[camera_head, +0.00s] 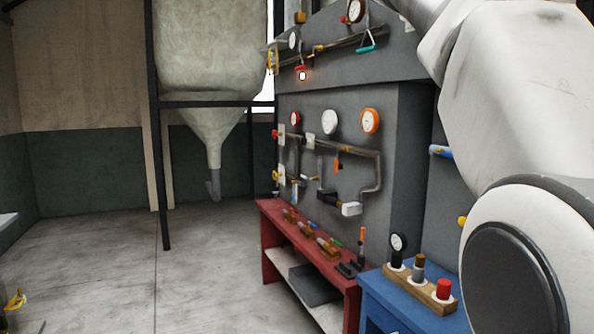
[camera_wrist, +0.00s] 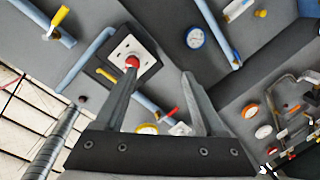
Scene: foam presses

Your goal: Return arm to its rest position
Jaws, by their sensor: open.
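My gripper (camera_wrist: 157,70) shows only in the wrist view. Its two grey fingers are apart with nothing between them. Past the left fingertip is a red knob (camera_wrist: 132,61) on a white plate (camera_wrist: 120,48) with a dark frame, fixed to the grey wall. I cannot tell how far the fingertip is from the knob. In the camera_head view, my pale arm fills the right side, and my gripper is out of view.
The grey press panel (camera_head: 408,140) carries pipes, gauges and valves close to my arm. Below it stand a red bench (camera_head: 268,232) and a blue table (camera_head: 380,290) holding a wooden block (camera_head: 432,296). A hopper (camera_head: 210,50) hangs behind.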

